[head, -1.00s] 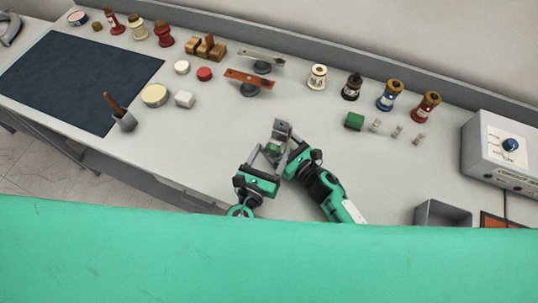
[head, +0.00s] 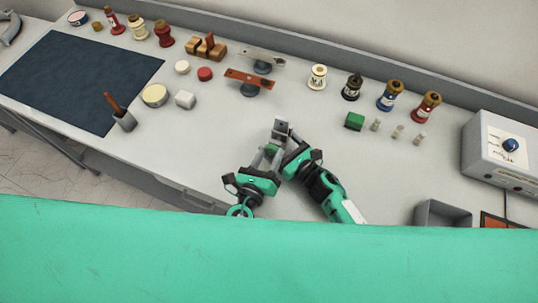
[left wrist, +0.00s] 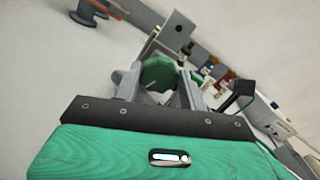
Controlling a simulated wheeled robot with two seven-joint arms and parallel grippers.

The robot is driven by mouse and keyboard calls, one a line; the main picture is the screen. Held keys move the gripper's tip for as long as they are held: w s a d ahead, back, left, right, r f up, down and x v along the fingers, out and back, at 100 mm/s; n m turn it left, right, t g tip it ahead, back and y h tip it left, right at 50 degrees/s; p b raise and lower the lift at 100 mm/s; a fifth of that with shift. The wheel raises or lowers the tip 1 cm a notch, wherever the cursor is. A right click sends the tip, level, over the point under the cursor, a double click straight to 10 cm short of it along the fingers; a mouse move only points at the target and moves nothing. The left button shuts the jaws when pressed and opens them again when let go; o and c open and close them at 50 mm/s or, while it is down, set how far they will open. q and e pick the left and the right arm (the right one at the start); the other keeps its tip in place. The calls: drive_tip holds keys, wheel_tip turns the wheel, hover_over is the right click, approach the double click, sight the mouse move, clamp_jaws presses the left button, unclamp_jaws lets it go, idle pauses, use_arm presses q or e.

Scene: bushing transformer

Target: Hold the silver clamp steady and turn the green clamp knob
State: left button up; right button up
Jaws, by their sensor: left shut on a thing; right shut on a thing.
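The silver clamp (head: 281,129) stands near the front middle of the workbench, and its grey plate shows in the left wrist view (left wrist: 178,32). The green clamp knob (head: 271,149) is low at its front; it looks large and faceted in the left wrist view (left wrist: 158,72). My left gripper (head: 269,155) has its fingers around the knob and is shut on it. My right gripper (head: 286,147) is shut on the silver clamp from the right side. Its fingers hide part of the clamp. The exact contact points are hard to make out.
Behind the clamp, a copper bar piece (head: 249,79) and several small bushings line the back. A green block (head: 354,121) lies to the right. A grey control box (head: 497,150) stands at far right, a dark mat (head: 80,80) at left. Bench around the clamp is clear.

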use_arm(q)
drive_tip(key=shift+n, duration=1.1)
drive_tip(key=o, duration=1)
drive_tip(key=shift+s+a, duration=0.1)
drive_tip(key=v, duration=1.2)
